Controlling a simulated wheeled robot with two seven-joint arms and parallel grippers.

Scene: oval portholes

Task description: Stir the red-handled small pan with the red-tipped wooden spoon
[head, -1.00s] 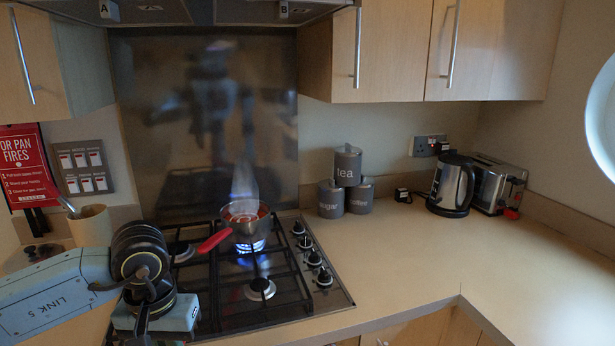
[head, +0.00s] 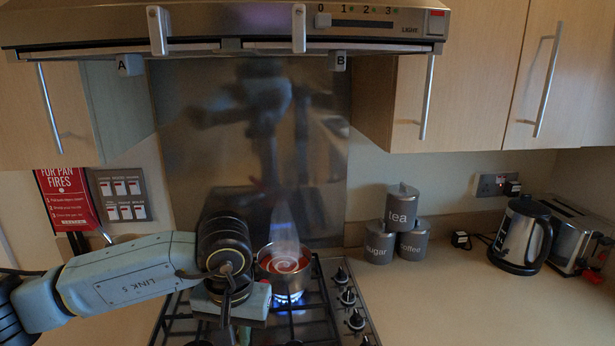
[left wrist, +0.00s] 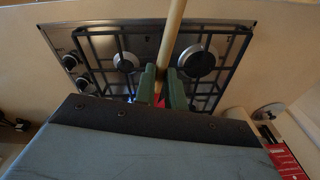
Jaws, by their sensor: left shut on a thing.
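The small pan (head: 284,268) stands on a lit burner in the head view, with red contents showing a pale swirl. Its red handle is hidden behind my left arm. My left gripper (head: 243,334) is in front of the pan and a little left of it, pointing down. In the left wrist view its green fingers (left wrist: 163,78) are shut on the wooden spoon (left wrist: 175,28), with red showing between them. The spoon's far end is out of view there, and the spoon is hidden in the head view. The right gripper is not in view.
Blue flame (head: 289,297) burns under the pan. The extractor hood (head: 230,28) hangs above the hob. Grey canisters (head: 402,207), a kettle (head: 522,236) and a toaster (head: 578,240) stand to the right.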

